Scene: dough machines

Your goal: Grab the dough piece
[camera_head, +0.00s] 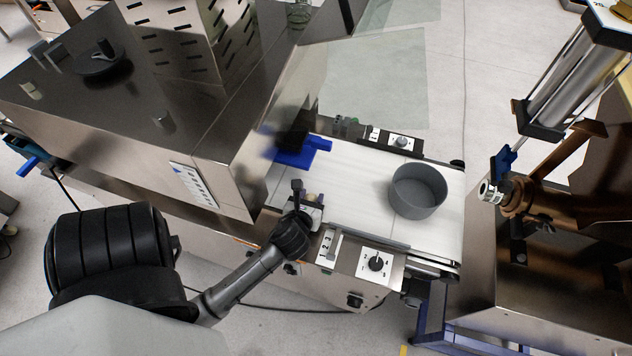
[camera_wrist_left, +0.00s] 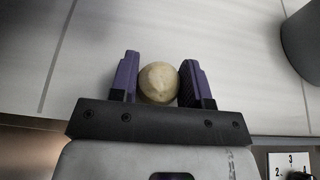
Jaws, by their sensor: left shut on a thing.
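The dough piece (camera_wrist_left: 158,84) is a small, round, pale beige ball in the left wrist view. It sits between the two purple-and-black fingers of my left gripper (camera_wrist_left: 160,72), over the white conveyor belt (camera_wrist_left: 230,50). The gripper is shut on it. In the head view my left gripper (camera_head: 304,201) is at the near edge of the belt (camera_head: 353,180), beside the steel machine housing. The dough is hidden there by the gripper. I cannot tell whether the dough touches the belt. My right gripper is not in view.
A round grey bowl (camera_head: 418,191) stands on the belt, right of my left gripper. A steel machine housing (camera_head: 150,110) rises at the left. A control panel with a knob (camera_head: 377,263) lines the near belt edge. Another machine (camera_head: 555,235) stands at the right.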

